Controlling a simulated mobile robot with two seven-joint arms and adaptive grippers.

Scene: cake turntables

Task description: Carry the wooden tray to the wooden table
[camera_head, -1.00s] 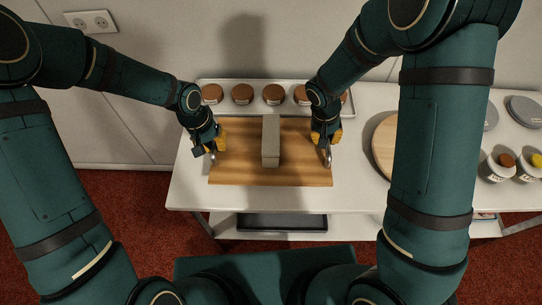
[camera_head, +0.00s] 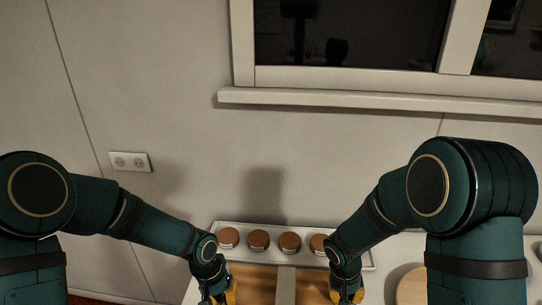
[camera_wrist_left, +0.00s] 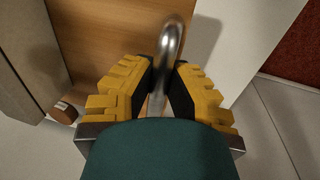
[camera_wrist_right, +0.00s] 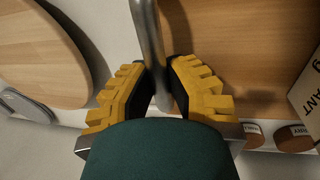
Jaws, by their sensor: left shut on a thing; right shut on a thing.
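The wooden tray (camera_head: 252,282) is at the bottom edge of the head view, its near part cut off. A grey box (camera_head: 286,286) stands on its middle. My left gripper (camera_head: 222,297) is at the tray's left end. In the left wrist view its yellow-padded fingers (camera_wrist_left: 162,78) are shut on the tray's curved metal handle (camera_wrist_left: 169,42). My right gripper (camera_head: 347,293) is at the right end. In the right wrist view its fingers (camera_wrist_right: 160,78) are shut on the other metal handle (camera_wrist_right: 148,35). The wooden table cannot be made out.
A round wooden board (camera_wrist_right: 35,50) lies to the right on the white counter (camera_head: 384,246). A window sill (camera_head: 380,102) is above.

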